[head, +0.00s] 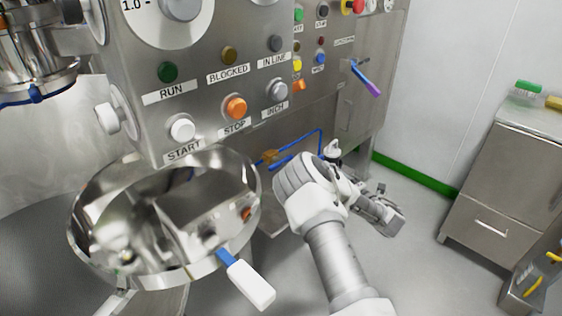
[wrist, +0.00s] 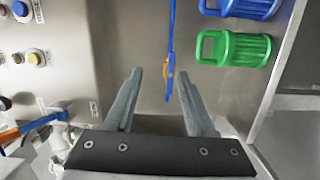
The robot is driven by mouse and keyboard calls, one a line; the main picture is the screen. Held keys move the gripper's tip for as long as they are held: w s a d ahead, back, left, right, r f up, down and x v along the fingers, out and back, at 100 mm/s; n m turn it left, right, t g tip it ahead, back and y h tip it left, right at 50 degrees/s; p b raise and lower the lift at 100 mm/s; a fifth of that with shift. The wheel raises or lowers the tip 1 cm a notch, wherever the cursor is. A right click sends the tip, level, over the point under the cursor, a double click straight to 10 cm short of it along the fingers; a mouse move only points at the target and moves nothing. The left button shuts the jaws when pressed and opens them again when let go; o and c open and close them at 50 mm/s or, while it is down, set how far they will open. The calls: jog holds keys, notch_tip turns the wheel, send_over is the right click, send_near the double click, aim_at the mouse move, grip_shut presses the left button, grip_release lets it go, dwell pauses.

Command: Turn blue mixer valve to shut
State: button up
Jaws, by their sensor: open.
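My gripper (head: 385,214) is open, low and to the right of the control panel in the head view. Its two fingers (wrist: 160,72) are spread and empty in the wrist view. A thin blue bar or pipe (wrist: 171,35) with an orange fitting (wrist: 169,88) shows beyond and between the fingers, seemingly apart from them. A blue-purple lever (head: 367,79) slants down from the cabinet front in the head view. A blue and orange lever (wrist: 30,128) shows at the wrist view's left edge. I cannot tell which of these is the mixer valve.
A steel bowl (head: 85,225) with a white-gripped handle (head: 250,284) stands left of my arm. Blue piping (head: 300,140) runs under the button panel (head: 215,85). A steel cabinet (head: 490,185) stands at the right. Green (wrist: 235,49) and blue (wrist: 243,8) ribbed parts lie upper right of the fingers.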

aim_at(282, 164)
notch_tip(282, 164, down, 3)
jog(key=s+a+n+g+y, duration=0.2)
jog(key=s+a+n, duration=0.1)
jog(key=b+x, duration=0.4)
jog(key=x, duration=1.3)
jog(key=shift+w+r+b, duration=0.15)
jog(key=shift+r+b, duration=0.05)
jog(key=shift+b, duration=0.15)
grip_shut()
